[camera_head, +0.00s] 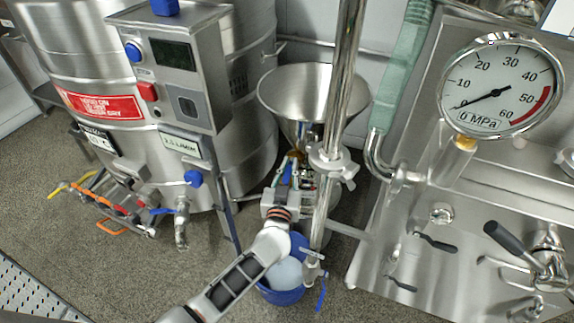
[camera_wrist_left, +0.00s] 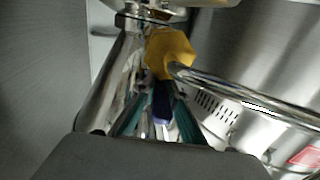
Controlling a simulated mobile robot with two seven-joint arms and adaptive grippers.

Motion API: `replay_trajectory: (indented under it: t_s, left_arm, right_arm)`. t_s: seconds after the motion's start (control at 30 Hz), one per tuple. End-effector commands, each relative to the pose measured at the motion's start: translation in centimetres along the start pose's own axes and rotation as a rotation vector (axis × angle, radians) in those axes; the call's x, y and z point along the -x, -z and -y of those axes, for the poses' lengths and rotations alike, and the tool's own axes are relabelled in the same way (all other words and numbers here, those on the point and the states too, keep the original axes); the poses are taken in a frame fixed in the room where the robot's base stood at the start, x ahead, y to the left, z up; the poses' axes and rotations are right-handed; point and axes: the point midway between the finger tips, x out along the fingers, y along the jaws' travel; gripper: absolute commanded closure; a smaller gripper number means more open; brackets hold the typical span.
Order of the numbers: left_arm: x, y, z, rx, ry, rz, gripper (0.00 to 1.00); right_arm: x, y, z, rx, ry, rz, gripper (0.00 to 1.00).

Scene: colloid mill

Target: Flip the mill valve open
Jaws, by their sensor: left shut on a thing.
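The mill's steel hopper (camera_head: 312,100) stands at the centre of the head view, with the valve area just under it. My left gripper (camera_head: 290,178) reaches up to this area from below. In the left wrist view, a dark blue valve lever (camera_wrist_left: 162,110) lies between the teal-padded fingers of my left gripper (camera_wrist_left: 158,118), which are shut on it. A yellow fitting (camera_wrist_left: 168,52) is just beyond the fingertips. The lever is partly hidden by the fingers, and its exact angle is hard to tell. My right gripper is not in view.
A blue bucket (camera_head: 284,294) with pale contents stands on the floor below. A vertical steel pipe (camera_head: 342,80) runs close right of my gripper. A large steel tank with a control box (camera_head: 175,70) is at left. A pressure gauge (camera_head: 500,85) and steel bench are at right.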

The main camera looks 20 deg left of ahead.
Motion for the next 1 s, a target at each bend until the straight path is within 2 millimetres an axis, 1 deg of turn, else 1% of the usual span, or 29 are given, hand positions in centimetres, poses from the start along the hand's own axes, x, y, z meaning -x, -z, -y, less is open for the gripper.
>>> replay_trajectory:
  t_s: [0.03, 0.1, 0.17, 0.3, 0.33, 0.37, 0.4, 0.77, 0.87, 1.0]
  left_arm:
    - [0.0, 0.1, 0.1, 0.002, 0.008, -0.001, 1.0]
    - [0.0, -0.1, 0.1, 0.002, 0.009, 0.0, 1.0]
    - [0.1, -0.1, 0.1, 0.002, 0.009, 0.001, 1.0]
    - [0.1, -0.2, 0.1, 0.002, 0.008, 0.001, 1.0]
    - [0.1, -0.2, 0.1, 0.001, 0.008, 0.001, 0.81]
    - [0.1, -0.2, 0.1, 0.001, 0.007, 0.001, 0.73]
    - [0.1, -0.2, 0.1, 0.001, 0.007, 0.001, 0.71]
    - [0.3, -0.1, -0.1, 0.001, 0.005, 0.001, 0.71]
    - [1.0, -0.2, -0.1, 0.003, 0.005, 0.002, 0.71]
    - [2.9, -0.3, 0.0, 0.002, 0.005, 0.004, 0.71]
  right_arm:
    - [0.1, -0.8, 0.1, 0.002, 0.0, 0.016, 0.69]
    - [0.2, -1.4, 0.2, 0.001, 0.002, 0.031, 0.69]
    - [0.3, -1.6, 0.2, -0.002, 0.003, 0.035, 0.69]
    - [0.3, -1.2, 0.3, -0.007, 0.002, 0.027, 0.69]
    - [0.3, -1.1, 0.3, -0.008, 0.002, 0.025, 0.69]
    - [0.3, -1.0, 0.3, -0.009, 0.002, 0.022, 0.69]
    - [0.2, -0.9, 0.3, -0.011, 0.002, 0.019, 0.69]
    - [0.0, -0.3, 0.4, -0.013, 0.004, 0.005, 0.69]
    - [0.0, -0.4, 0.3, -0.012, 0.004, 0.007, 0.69]
    - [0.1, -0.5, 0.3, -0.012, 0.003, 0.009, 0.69]
